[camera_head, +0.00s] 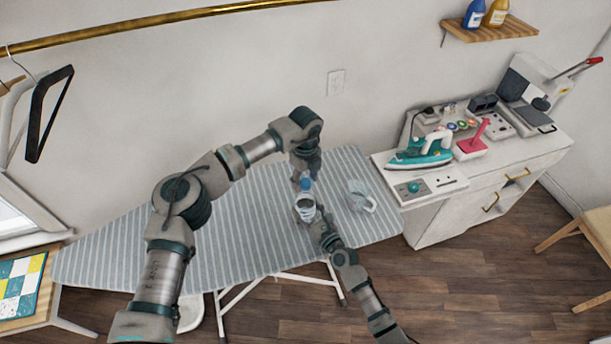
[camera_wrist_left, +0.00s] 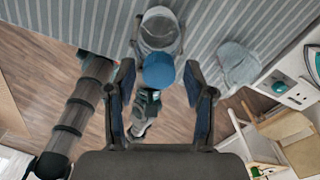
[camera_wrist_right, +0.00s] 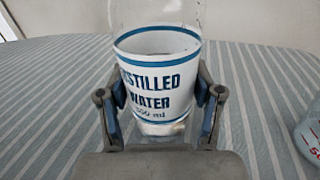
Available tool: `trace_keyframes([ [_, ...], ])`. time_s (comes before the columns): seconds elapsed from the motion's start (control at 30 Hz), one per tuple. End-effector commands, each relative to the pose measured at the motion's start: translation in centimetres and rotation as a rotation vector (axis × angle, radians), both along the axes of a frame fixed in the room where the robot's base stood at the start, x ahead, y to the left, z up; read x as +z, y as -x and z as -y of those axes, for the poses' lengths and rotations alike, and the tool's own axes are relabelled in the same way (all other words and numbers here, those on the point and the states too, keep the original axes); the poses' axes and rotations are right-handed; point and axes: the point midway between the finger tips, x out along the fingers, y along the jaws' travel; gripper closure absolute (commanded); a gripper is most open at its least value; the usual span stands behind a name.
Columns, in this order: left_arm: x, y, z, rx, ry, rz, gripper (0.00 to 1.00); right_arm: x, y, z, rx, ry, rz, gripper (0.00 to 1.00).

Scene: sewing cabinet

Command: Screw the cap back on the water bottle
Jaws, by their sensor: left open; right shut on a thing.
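A clear water bottle (camera_head: 305,207) stands upright over the striped ironing board. In the right wrist view its white label (camera_wrist_right: 158,80) reads "DISTILLED WATER". My right gripper (camera_wrist_right: 160,112) is shut around the bottle's lower body, one finger on each side. The blue cap (camera_head: 306,184) shows at the top of the bottle. My left gripper (camera_head: 305,172) is directly above it, pointing down. In the left wrist view the cap (camera_wrist_left: 159,71) lies between the open fingers, with gaps on both sides. I cannot tell whether the cap touches the bottle's neck; the right wrist view cuts off the top.
A clear measuring jug (camera_head: 360,197) stands on the ironing board (camera_head: 245,225) to the right of the bottle. A white cabinet (camera_head: 460,200) with a teal iron (camera_head: 422,152) stands further right. The board's left part is clear.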

Motion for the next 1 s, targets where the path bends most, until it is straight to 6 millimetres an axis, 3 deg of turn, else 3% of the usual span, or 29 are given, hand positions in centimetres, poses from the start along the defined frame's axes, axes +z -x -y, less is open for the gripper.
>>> trace_keyframes([
  [0.07, 0.00, 0.00, 0.00, 0.000, 0.000, 0.000, 0.46, -0.18, 0.05, 0.00, 0.001, 0.002, -0.003, 1.00],
  [0.1, 0.00, 0.00, 0.00, 0.000, 0.000, 0.000, 0.51, -0.18, 0.05, 0.00, 0.001, 0.002, -0.003, 1.00],
  [0.3, 0.01, -0.01, 0.01, 0.000, 0.000, 0.000, 1.00, -0.18, 0.05, -0.02, 0.001, 0.002, -0.003, 1.00],
  [0.57, 0.00, -0.03, 0.04, -0.088, 0.001, 0.001, 1.00, -0.18, 0.05, -0.05, 0.002, 0.002, -0.002, 1.00],
  [0.67, -0.03, -0.03, 0.05, -0.286, 0.002, 0.000, 1.00, -0.17, 0.06, -0.06, 0.002, 0.003, -0.001, 1.00],
  [1.0, -0.08, -0.10, 0.10, -1.196, 0.005, 0.002, 1.00, -0.16, 0.08, -0.09, 0.003, 0.003, -0.001, 1.00],
])
